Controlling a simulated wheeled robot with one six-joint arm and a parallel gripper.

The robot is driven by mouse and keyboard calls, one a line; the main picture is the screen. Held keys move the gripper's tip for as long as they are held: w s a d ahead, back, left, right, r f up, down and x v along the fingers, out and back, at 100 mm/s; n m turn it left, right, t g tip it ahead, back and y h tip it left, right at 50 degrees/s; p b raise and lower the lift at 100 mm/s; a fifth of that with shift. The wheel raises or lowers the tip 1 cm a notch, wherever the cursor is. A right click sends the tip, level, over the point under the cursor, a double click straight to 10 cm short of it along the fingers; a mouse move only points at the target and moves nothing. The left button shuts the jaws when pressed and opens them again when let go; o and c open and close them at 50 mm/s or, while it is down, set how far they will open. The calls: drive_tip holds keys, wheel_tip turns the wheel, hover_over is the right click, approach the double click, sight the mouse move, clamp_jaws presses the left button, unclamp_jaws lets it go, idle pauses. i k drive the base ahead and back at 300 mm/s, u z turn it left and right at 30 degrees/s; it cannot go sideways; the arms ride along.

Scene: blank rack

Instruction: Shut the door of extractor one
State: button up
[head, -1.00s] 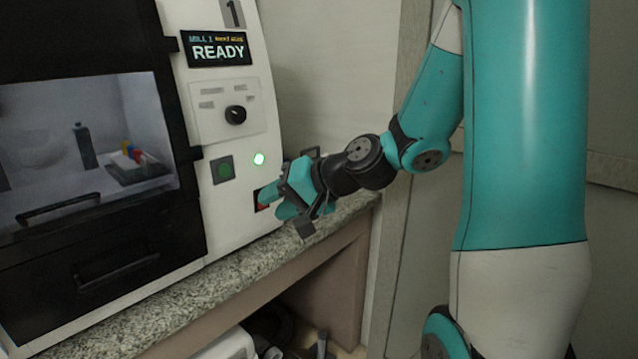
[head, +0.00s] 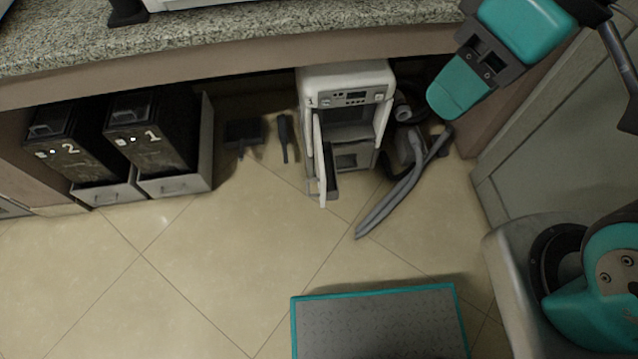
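The dark inside shows to the right of the door. I see nothing held.
A brush (head: 286,137) and dustpan (head: 243,133) lie between. The granite counter (head: 230,32) overhangs.

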sight(326, 167)
drive_tip(key=k, duration=0.75)
drive_tip(key=u, duration=0.65)
drive_tip(key=i, duration=1.1)
drive_tip(key=z, duration=0.55)
drive_tip(key=k, duration=0.5)
drive_tip(key=u, duration=0.8)
drive_tip(key=i, duration=0.35)
drive_tip(key=z, duration=0.2)
